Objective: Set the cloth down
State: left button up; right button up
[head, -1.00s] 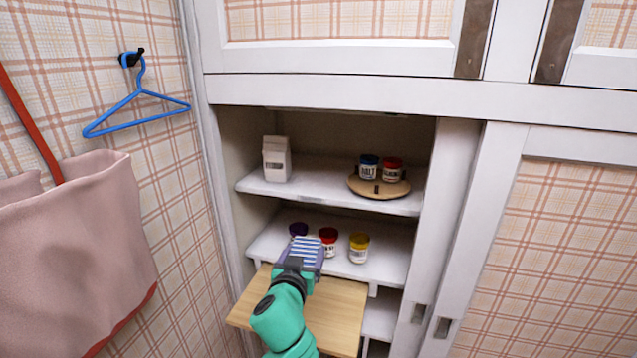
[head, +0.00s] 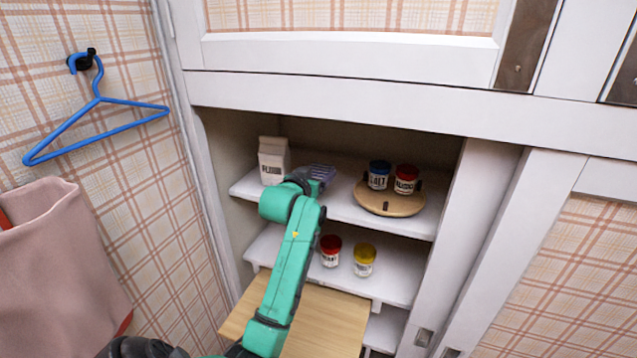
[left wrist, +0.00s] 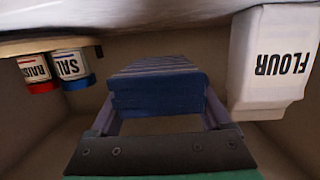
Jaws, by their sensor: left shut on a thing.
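The folded blue striped cloth (head: 322,172) is over the upper shelf (head: 340,208) in the head view, between the flour carton (head: 273,162) and the round wooden board (head: 389,205). My left gripper (head: 312,179) is shut on the cloth. In the left wrist view, which is upside down, the cloth (left wrist: 157,90) sits between the two fingers and faces into the compartment. I cannot tell whether it touches the shelf. My right gripper is not in view.
Salt (head: 378,175) and raisin (head: 405,179) jars stand on the board to the right. The flour carton (left wrist: 270,60) is close beside the gripper. Red-lidded (head: 330,251) and yellow-lidded (head: 364,260) jars stand on the shelf below. A wooden pull-out board (head: 330,325) juts out underneath.

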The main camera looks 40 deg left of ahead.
pick_arm(q)
jog(key=shift+s+f, duration=0.2)
jog(key=shift+f, duration=0.65)
jog(key=f, duration=0.1)
jog(key=w+f, duration=0.1)
jog(key=f, duration=0.1)
jog(key=shift+w+a+p, duration=0.15)
jog(key=shift+a+p, duration=0.2)
jog(key=shift+w+f, duration=0.15)
jog(key=shift+w, duration=0.05)
jog(key=o, duration=1)
jog(key=shift+o, duration=0.8)
jog(key=shift+s+d, duration=0.1)
jog(key=shift+s, duration=0.05)
jog(key=shift+s+r, duration=0.15)
jog(key=shift+r, duration=0.1)
jog(key=shift+s, duration=0.1)
jog(key=shift+s+d, duration=0.15)
jog(key=shift+s, duration=0.1)
jog(key=b+v, duration=0.3)
jog(key=v, duration=0.8)
jog(key=shift+r, duration=0.2)
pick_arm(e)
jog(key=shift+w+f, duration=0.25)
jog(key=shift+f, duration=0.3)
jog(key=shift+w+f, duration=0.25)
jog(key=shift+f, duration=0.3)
